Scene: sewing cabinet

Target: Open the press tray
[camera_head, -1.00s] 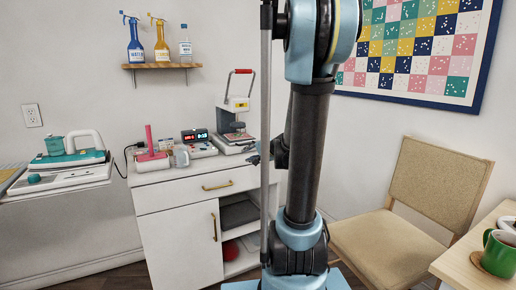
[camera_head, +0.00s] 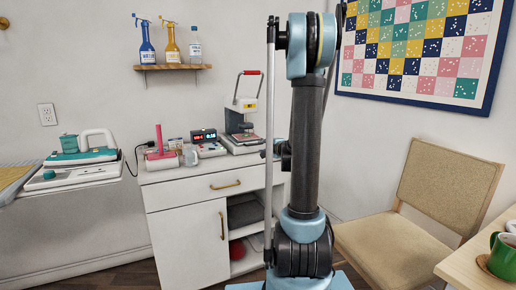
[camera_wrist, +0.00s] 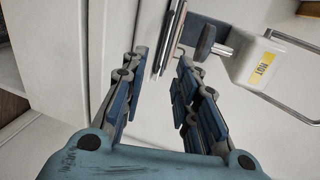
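The press (camera_head: 243,104), white with a red-topped handle, stands at the back right of the white cabinet. Its base and tray area (camera_head: 243,142) is low and partly hard to make out. In the wrist view the white press body (camera_wrist: 258,66) with a yellow HOT label is at the upper right. A dark grey knob on a metal rod (camera_wrist: 206,42) sticks out beside it. Thin metal-edged plates (camera_wrist: 171,38) lie just ahead of the fingers. My gripper (camera_wrist: 161,68) is open with nothing between its fingers. In the head view my arm hides it.
The cabinet (camera_head: 205,188) also holds a pink-handled tool (camera_head: 159,147) and a red-lit display box (camera_head: 203,135). A chair (camera_head: 430,205) stands at the right. A shelf with bottles (camera_head: 172,67) hangs above.

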